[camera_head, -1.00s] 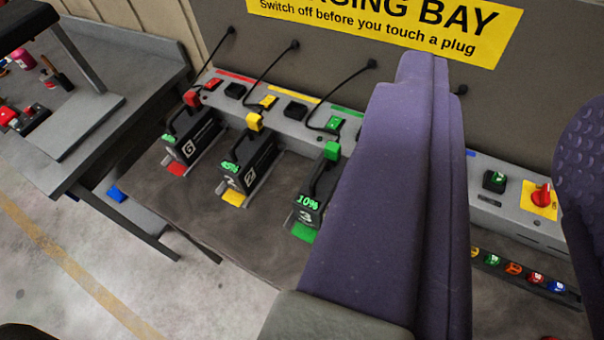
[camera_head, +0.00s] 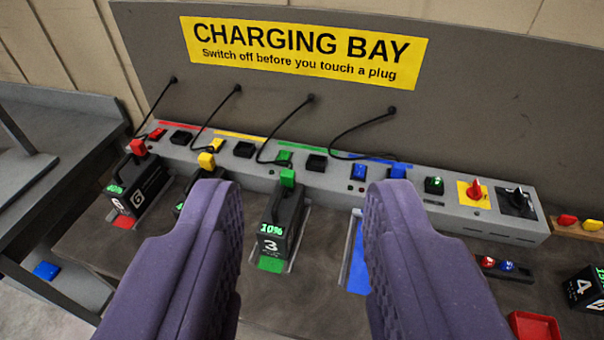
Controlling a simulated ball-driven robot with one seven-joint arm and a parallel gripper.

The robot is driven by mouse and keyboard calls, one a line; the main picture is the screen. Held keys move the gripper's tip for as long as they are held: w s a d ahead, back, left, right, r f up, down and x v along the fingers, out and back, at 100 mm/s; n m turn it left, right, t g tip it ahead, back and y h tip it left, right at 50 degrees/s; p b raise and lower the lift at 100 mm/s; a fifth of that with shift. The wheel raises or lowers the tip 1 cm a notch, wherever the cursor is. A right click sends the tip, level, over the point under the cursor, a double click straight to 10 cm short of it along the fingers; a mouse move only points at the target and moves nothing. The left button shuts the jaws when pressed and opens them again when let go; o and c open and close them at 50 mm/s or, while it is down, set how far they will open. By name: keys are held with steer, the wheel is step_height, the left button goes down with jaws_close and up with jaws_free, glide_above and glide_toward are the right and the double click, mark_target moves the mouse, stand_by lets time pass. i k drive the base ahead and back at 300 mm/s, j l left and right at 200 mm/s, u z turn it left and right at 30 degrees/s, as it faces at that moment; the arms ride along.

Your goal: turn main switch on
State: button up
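A red rotary knob on a yellow plate (camera_head: 474,192), which looks like the main switch, is on the grey charging console (camera_head: 330,188), toward its right end. A black rotary knob (camera_head: 517,199) is just right of it. Which way the red knob is set is hard to tell. My gripper (camera_head: 303,190) shows as two purple padded fingers, open and wide apart with nothing between them. The fingers are in front of the console's middle, left of the red knob and apart from it.
Battery 3 (camera_head: 283,222) stands in the green slot; other batteries are to its left. The blue slot (camera_head: 355,265) is empty. Battery 4 (camera_head: 587,288) and a red tray (camera_head: 534,326) are at right. Black cables hang from the back panel. A small green-lit unit (camera_head: 434,186) is beside the red knob.

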mark_target(474, 193)
steer(key=i+l, duration=0.2)
steer(key=i, duration=0.2)
steer(key=i+l, duration=0.2)
steer(key=i, duration=0.2)
steer(key=i+l, duration=0.2)
steer(key=i, duration=0.2)
steer(key=l+z, duration=0.05)
